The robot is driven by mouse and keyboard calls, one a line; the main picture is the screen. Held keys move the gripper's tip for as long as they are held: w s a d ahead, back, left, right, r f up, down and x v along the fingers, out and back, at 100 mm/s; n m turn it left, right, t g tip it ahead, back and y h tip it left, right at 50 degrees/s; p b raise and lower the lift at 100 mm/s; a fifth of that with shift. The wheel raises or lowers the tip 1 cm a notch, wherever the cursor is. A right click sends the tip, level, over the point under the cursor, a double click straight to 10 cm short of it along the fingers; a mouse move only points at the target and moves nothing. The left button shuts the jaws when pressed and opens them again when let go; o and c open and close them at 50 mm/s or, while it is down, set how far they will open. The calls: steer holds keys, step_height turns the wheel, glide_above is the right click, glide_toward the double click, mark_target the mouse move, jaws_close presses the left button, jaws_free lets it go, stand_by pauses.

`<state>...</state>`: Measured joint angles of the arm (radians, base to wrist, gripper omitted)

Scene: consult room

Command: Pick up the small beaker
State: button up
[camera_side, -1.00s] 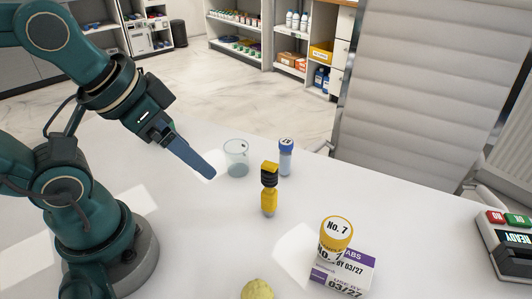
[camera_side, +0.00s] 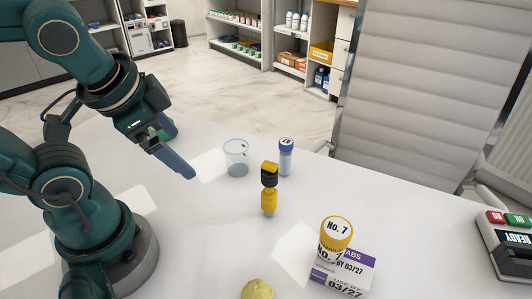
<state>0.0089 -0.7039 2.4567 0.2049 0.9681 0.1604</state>
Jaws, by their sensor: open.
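The small beaker (camera_side: 236,160) is clear glass and stands upright on the white table, left of the blue-capped tube. My gripper (camera_side: 190,174) is above the table to the left of the beaker, apart from it. Its blue-grey fingers point down and to the right. One finger shows clearly and the other is mostly hidden behind it. The gripper is open and nothing shows between the fingers.
A blue-capped tube (camera_side: 286,157) stands just right of the beaker. A yellow and black tool (camera_side: 269,190) stands nearer. A yellow-lidded jar (camera_side: 336,236), a purple and white box (camera_side: 343,272) and a yellowish round object (camera_side: 257,290) are at the front. A button device (camera_side: 508,240) sits far right.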

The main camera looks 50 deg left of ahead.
steer(key=w+a+m+g+y, duration=0.1)
steer(key=a+m+g+y, duration=0.1)
steer(key=a+m+y, duration=0.3)
steer(key=m+t+y, duration=0.4)
steer(key=m+t, duration=0.1)
steer(key=m, duration=1.2)
glide_above(236, 147)
steer(key=s+d, duration=0.3)
step_height(236, 147, down, 4)
steer(key=shift+w+d+f+m, duration=0.25)
steer(key=shift+d+f+m, duration=0.05)
steer(key=shift+d+f, duration=0.15)
steer(key=shift+a+f, duration=0.1)
steer(key=shift+f, duration=2.9)
steer(key=x, duration=0.5)
steer(key=c, duration=1.4)
